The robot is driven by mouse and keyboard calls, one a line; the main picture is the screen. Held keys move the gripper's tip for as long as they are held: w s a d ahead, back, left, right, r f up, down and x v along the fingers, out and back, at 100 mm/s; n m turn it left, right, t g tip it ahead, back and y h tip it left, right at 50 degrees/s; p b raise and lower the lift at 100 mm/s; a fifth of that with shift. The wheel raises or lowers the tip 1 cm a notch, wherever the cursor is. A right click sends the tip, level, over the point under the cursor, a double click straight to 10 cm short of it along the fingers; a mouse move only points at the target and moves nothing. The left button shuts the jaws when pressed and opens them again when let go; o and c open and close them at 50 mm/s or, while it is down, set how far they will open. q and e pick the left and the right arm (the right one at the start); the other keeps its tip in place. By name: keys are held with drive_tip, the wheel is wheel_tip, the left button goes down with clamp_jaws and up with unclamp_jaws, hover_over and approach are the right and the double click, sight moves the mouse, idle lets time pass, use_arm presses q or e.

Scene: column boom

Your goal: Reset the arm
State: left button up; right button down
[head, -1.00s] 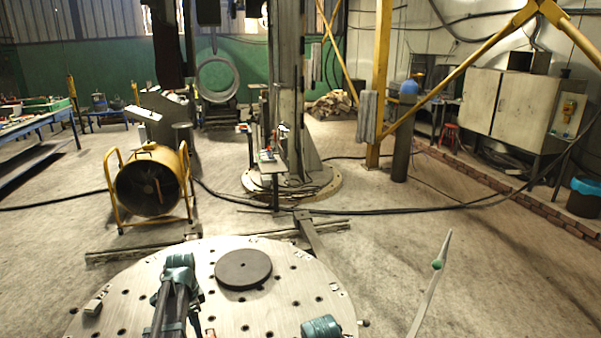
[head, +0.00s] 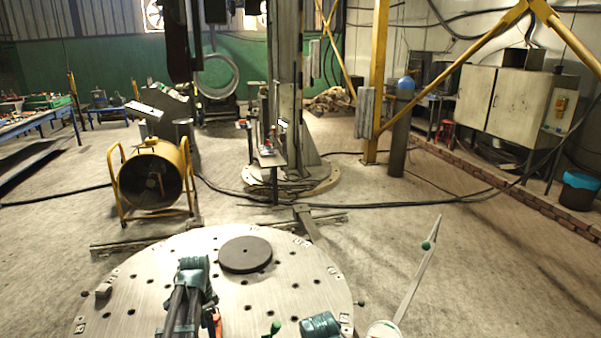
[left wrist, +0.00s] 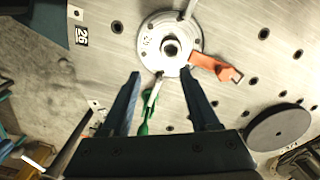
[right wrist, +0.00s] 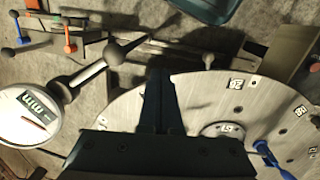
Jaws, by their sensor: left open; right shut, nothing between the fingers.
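The task names no object beyond the arm. My left arm (head: 187,295) lies over the round perforated metal table (head: 150,270). In the left wrist view the open left gripper (left wrist: 161,74) has its fingertips either side of the lower part of a round hub (left wrist: 170,44). An orange handle (left wrist: 215,68) and a green handle (left wrist: 147,112) reach out from the hub. A teal part of my right arm (head: 320,325) shows at the table's near edge. My right gripper (right wrist: 158,75) is shut and empty over the table rim; its fingers cannot be made out in the head view.
A dark disc (head: 245,254) lies on the table (right wrist: 205,100). A long pale lever with a green ball (head: 426,245) rises at the right, near a white round dial (right wrist: 30,115). A yellow fan (head: 152,178) and a steel column stand behind. The floor at right is largely clear.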

use_arm(q)
drive_tip(key=s+d+n+y, duration=0.1)
drive_tip(key=s+d+n, duration=0.5)
drive_tip(key=s+d, duration=1.2)
drive_tip(key=shift+s+d+r, duration=0.15)
drive_tip(key=shift+s+d, duration=0.05)
drive_tip(key=shift+d, duration=0.9)
